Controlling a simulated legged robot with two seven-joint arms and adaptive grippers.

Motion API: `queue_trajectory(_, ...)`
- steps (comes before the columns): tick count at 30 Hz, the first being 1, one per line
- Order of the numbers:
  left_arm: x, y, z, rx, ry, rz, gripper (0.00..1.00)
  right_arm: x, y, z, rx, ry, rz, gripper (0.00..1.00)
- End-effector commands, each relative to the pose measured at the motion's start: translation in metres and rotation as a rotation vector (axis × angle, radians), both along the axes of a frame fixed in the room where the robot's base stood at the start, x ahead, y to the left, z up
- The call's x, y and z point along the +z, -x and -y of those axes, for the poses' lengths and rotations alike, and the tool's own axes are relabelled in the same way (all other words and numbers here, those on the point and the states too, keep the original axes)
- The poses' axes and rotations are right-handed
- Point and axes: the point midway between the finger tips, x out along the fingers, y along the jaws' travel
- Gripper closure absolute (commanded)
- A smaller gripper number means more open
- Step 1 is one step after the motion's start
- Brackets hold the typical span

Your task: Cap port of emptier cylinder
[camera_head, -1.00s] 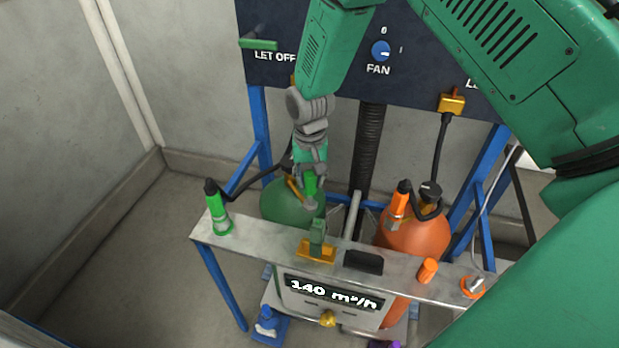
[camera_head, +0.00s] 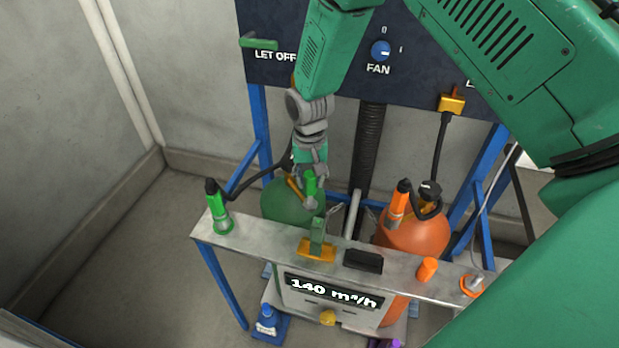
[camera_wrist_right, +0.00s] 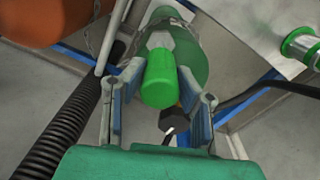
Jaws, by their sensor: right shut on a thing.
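The green cylinder (camera_head: 283,201) stands behind the bench on the left, and it also shows in the wrist view (camera_wrist_right: 198,66). The orange cylinder (camera_head: 415,241) stands to its right. My right gripper (camera_head: 313,182) is shut on a green cap (camera_wrist_right: 160,80), close to the green cylinder's top. In the wrist view the cap sits between the two fingers, in front of a grey fitting. I cannot tell whether the cap touches the port. An orange cap (camera_head: 427,269) stands on the bench. My left gripper is not in view.
The metal bench (camera_head: 275,243) carries a green hose nozzle (camera_head: 219,213), a green-and-yellow switch (camera_head: 316,245) and a black block (camera_head: 363,261). A display reads 140 m³/h (camera_head: 334,293). A black corrugated duct (camera_head: 369,145) and blue frame legs flank the cylinders.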

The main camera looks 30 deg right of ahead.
Motion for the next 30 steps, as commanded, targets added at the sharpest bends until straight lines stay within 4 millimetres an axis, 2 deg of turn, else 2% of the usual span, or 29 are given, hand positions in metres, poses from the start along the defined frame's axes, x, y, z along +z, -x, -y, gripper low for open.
queue_trajectory(30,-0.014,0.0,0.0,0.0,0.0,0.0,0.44,-0.026,0.0,0.0,0.0,0.001,0.001,0.97)
